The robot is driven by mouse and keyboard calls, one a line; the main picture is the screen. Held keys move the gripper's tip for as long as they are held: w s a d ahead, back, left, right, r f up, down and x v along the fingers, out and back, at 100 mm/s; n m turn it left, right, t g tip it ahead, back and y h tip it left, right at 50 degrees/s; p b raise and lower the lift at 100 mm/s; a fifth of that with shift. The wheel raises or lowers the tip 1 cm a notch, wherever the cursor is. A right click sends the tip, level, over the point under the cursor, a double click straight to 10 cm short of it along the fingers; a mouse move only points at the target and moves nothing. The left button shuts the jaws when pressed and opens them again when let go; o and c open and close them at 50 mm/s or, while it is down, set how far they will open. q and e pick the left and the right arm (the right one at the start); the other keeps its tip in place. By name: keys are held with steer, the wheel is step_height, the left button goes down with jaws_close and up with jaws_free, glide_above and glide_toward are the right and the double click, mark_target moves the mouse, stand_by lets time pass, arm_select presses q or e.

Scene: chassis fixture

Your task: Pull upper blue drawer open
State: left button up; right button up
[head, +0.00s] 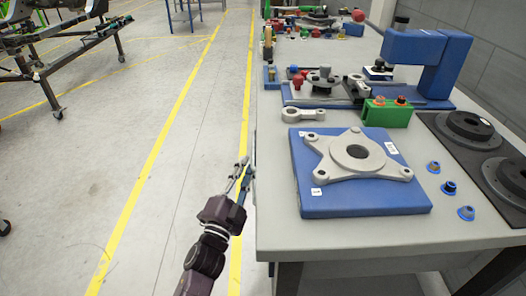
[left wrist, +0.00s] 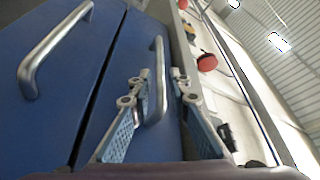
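In the left wrist view the upper blue drawer (left wrist: 117,75) is the front nearest the bench top, with a vertical-looking metal bar handle (left wrist: 161,70). A lower blue drawer (left wrist: 75,50) with its own handle (left wrist: 52,52) lies to the left, past a dark gap. My left gripper (left wrist: 162,82) is open, its fingers on either side of the upper handle; I cannot tell whether they touch it. In the head view my left gripper (head: 242,172) is at the bench's left side, and the drawers are hidden below the top. My right gripper is out of view.
The grey bench (head: 275,225) carries a blue plate (head: 365,205) with a star-shaped metal part (head: 325,160), a green block (head: 385,115) and a blue press (head: 425,60). Floor left of the bench, with yellow lines (head: 165,150), is clear.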

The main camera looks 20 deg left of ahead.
mark_target(254, 148)
arm_select(q)
steer(key=x, duration=0.6)
steer(key=shift+w, duration=0.4)
steer(key=shift+c, duration=0.2)
jaws_close()
